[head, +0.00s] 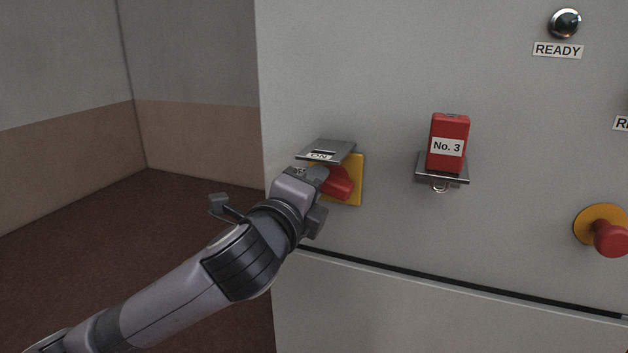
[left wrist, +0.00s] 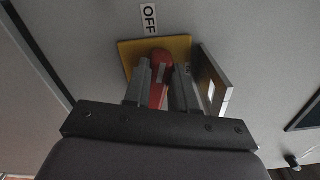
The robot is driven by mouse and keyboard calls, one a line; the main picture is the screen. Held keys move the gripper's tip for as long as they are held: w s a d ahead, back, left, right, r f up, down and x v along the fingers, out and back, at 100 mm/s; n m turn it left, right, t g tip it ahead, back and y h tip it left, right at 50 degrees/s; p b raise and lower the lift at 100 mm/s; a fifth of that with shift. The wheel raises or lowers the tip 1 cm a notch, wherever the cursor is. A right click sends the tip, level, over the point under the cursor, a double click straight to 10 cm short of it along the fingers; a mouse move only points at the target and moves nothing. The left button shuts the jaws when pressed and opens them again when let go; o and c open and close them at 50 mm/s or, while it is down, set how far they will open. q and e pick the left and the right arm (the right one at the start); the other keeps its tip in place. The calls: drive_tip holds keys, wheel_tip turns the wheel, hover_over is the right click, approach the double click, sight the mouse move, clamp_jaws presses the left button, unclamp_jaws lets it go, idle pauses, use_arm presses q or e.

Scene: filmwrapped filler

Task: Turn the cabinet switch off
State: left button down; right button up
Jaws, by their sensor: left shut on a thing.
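The cabinet switch is a red handle (head: 338,184) on a yellow square plate (head: 355,182) at the left of the cabinet front. In the left wrist view the red handle (left wrist: 160,75) stands between the two fingers of my left gripper (left wrist: 160,88), which is shut on it. The yellow plate (left wrist: 181,48) lies behind, with an OFF label (left wrist: 149,19) beside it. In the head view my left gripper (head: 318,182) hides part of the handle. A metal flap with an ON label (head: 319,155) juts out above the switch. My right gripper is not in view.
A red box marked No. 3 (head: 448,145) sits on a small metal shelf (head: 441,178) right of the switch. A red mushroom button (head: 610,239) is farther right. A READY lamp (head: 565,23) is above. Open floor lies left of the cabinet.

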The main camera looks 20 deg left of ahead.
use_arm(q)
drive_tip(key=shift+f+n, duration=0.25)
drive_tip(key=shift+n, duration=1.25)
drive_tip(key=c, duration=0.9)
unclamp_jaws()
drive_tip(key=shift+s+a+b, duration=0.15)
drive_tip(key=shift+s+b, duration=0.15)
drive_tip(key=shift+s, duration=3.25)
